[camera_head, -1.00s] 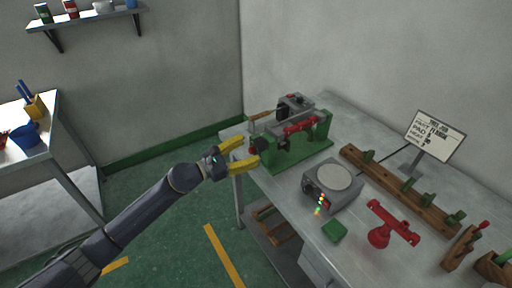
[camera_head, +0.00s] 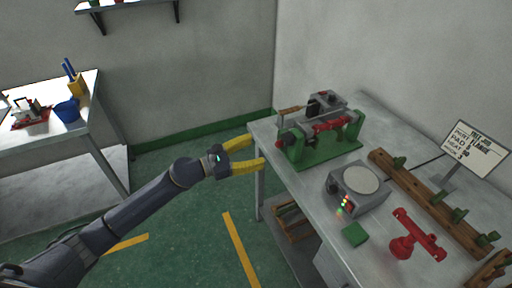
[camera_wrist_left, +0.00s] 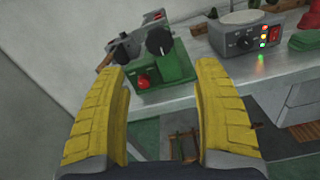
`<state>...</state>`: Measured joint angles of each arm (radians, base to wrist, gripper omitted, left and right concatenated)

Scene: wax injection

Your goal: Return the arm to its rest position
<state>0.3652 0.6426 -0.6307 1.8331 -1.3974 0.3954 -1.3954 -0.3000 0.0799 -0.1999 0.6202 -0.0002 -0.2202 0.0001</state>
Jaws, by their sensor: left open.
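My left gripper (camera_head: 250,156) has yellow fingers and is open and empty. It is in the air just left of the metal workbench (camera_head: 285,172). Its fingers point toward the green and red wax injection machine (camera_head: 322,135) but stay apart from it. In the left wrist view the open fingers (camera_wrist_left: 160,115) frame the floor and bench edge, with the machine (camera_wrist_left: 165,68) ahead. My left arm comes in from the lower left. My right gripper is not in view.
The bench holds a grey heater with a round plate (camera_head: 358,188), a green pad (camera_head: 355,234), a red part (camera_head: 416,236), a wooden rack (camera_head: 425,203) and a sign (camera_head: 474,150). A side table (camera_head: 85,97) stands at left. Green floor between is free.

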